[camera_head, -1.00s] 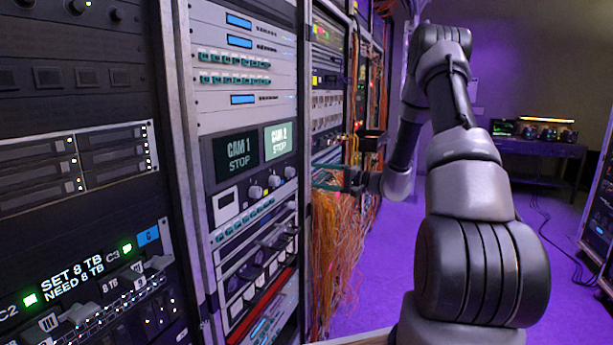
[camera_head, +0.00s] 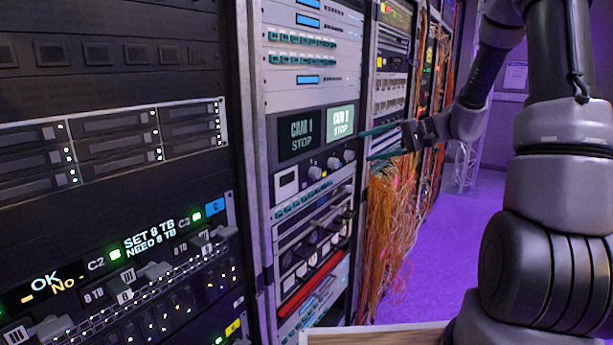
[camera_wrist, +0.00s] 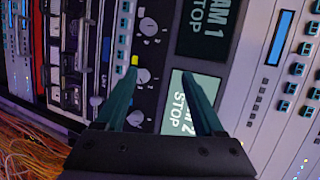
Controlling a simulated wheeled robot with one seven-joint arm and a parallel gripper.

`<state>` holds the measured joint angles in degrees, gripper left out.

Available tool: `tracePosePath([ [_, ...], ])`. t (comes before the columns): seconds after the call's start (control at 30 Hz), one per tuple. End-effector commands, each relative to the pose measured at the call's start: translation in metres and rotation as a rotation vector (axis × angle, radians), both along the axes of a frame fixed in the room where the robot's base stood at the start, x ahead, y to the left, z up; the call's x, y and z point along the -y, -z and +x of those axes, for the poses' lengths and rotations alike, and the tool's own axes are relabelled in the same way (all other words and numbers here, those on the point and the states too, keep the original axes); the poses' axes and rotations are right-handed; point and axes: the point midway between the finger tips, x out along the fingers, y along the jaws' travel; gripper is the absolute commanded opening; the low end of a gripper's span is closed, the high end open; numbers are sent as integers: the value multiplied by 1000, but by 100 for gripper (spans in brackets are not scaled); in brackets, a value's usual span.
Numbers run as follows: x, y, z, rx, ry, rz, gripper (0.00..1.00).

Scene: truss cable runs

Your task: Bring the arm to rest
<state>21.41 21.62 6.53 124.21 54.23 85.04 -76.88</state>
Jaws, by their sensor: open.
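My gripper (camera_head: 385,147) is in front of the light-framed rack, near the panel with the two camera screens. In the wrist view, its two green fingers (camera_wrist: 160,98) are spread apart with nothing between them. The fingers point toward the knobs and the screens, and I cannot tell how far off the panel is. The arm is bent, with its forearm coming down from the upper right of the head view.
A panel with CAM 1 (camera_head: 300,134) and CAM 2 (camera_head: 341,121) screens, both reading STOP, sits beside the gripper. Orange cables (camera_head: 395,240) hang below it. A dark rack (camera_head: 110,95) fills the left. Purple floor (camera_head: 440,265) is open beyond.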

Motion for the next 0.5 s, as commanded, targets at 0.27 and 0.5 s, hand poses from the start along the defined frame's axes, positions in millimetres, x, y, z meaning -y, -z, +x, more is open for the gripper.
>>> tracePosePath([
  [0.27, -23, -45, -97, -78, -93, -359, 70],
  [0.5, -9, -70, -167, -60, -12, -654, 70],
])
